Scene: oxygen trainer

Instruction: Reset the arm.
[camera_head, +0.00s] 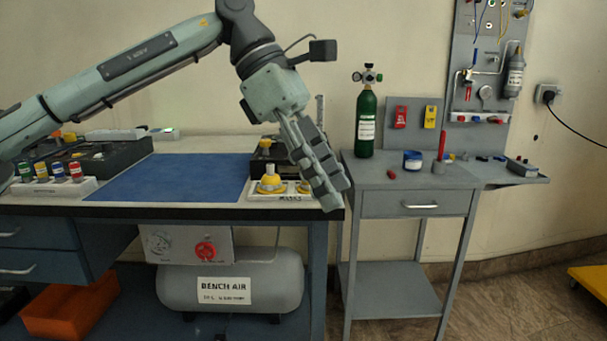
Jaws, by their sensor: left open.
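My left arm reaches in from the left over the workbench. My left gripper (322,178) points down and to the right, in front of the bench's right edge. Its dark ridged fingers are seen from the side and overlap in the picture; they are open, with nothing seen between them. My right gripper is not in view.
A blue mat (182,177) lies on the bench, with a white tray of yellow parts (270,184) to its right. A green gas cylinder (366,122) and a blue-labelled tin (413,160) stand on the grey side table (390,176). A grey air tank (180,289) sits below the bench.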

